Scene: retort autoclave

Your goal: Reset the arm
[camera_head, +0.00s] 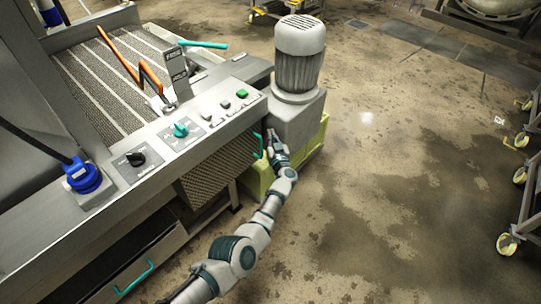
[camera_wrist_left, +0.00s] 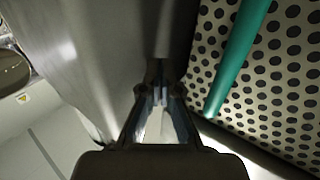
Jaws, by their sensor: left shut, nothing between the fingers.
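My left arm reaches up from the bottom of the head view. Its gripper (camera_head: 273,138) is beside the right end of the machine's control panel (camera_head: 200,125), next to the grey motor housing (camera_head: 298,120). In the left wrist view the fingers (camera_wrist_left: 158,72) come together at the tips, with nothing between them. A smooth grey metal surface (camera_wrist_left: 95,60) lies ahead and to the left. I cannot tell whether the fingertips touch it. A teal handle (camera_wrist_left: 238,55) runs along a perforated panel (camera_wrist_left: 290,80) on the right. My right gripper is not in view.
The panel carries a teal knob (camera_head: 181,130), a black knob (camera_head: 136,159), a green button (camera_head: 242,93) and a blue plug (camera_head: 82,175). An orange lever (camera_head: 118,55) stands behind. Wheeled frames (camera_head: 528,190) stand far right. Open floor (camera_head: 400,180) lies right of my arm.

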